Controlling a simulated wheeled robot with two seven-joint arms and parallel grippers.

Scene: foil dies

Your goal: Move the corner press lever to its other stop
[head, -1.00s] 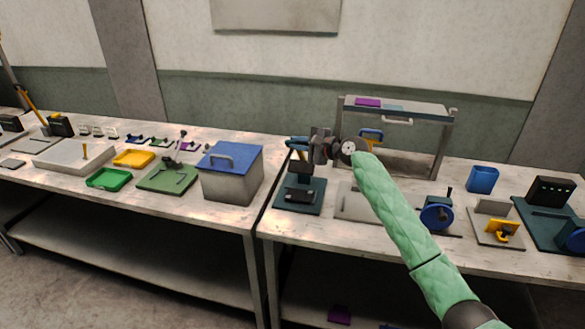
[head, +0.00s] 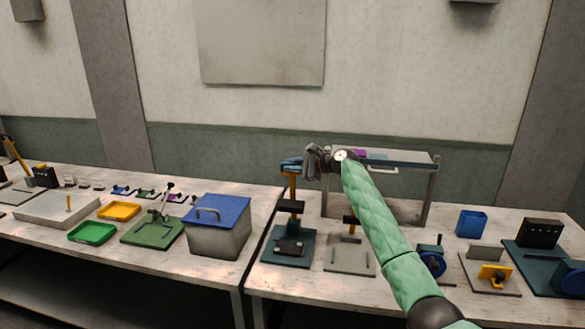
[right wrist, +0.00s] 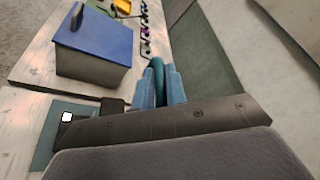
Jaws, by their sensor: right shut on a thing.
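The press (head: 287,246) with the dark teal base stands at the near left corner of the right table. An orange post (head: 292,187) rises from its black collar to the lever's top end. My right gripper (head: 291,163) is at that top end, coming from the right. In the right wrist view its two blue fingers are closed on a rounded teal handle (right wrist: 158,68). The fingers cover most of the handle. My left gripper is not in view.
A grey press (head: 349,258) stands just right, partly behind my arm. A grey bin with a blue lid (head: 222,210) stands left, across the gap between tables. A metal rack (head: 425,190) is behind my arm.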

